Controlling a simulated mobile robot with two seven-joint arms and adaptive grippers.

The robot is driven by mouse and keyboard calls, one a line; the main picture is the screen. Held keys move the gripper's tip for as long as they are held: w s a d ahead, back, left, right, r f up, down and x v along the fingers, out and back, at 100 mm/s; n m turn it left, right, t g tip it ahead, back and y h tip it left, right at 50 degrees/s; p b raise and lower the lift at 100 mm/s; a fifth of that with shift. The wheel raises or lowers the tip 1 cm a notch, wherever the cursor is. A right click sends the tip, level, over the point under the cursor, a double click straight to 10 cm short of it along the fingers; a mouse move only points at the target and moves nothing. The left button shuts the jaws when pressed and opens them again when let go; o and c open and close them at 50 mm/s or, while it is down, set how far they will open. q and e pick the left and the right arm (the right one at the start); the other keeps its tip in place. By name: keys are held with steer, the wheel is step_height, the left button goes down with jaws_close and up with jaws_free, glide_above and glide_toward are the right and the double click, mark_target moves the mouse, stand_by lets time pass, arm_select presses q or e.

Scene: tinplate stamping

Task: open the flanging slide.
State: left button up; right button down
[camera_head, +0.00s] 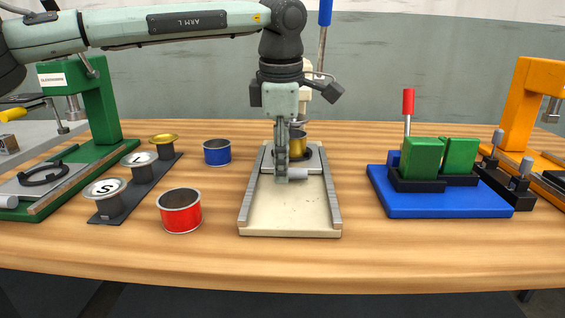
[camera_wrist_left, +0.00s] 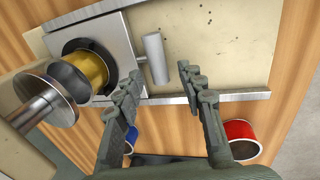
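The flanging slide (camera_wrist_left: 118,32) is a grey metal plate at the back of the cream flanging base (camera_head: 290,215), between two side rails. A gold can (camera_head: 298,143) stands on it in a dark ring, under the press head; the can also shows in the left wrist view (camera_wrist_left: 93,66). A grey cylindrical handle (camera_head: 298,174) sticks out at the slide's front. My left gripper (camera_head: 282,178) points down at the handle. In the left wrist view its fingers (camera_wrist_left: 160,75) are spread, with the handle (camera_wrist_left: 155,58) between and just beyond the tips. I cannot tell whether they touch it. My right gripper is out of view.
A red can (camera_head: 180,211) and a blue can (camera_head: 217,152) stand left of the base. Beyond them is a dark strip with stamps (camera_head: 110,197) and a green press (camera_head: 97,105). A blue fixture (camera_head: 430,203) with green blocks and an orange press (camera_head: 522,105) are at right. The base's front is clear.

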arm_select(q)
steer(key=shift+w+f, duration=0.1)
steer(key=shift+f, duration=0.3)
steer(key=shift+c, duration=0.6)
jaws_close()
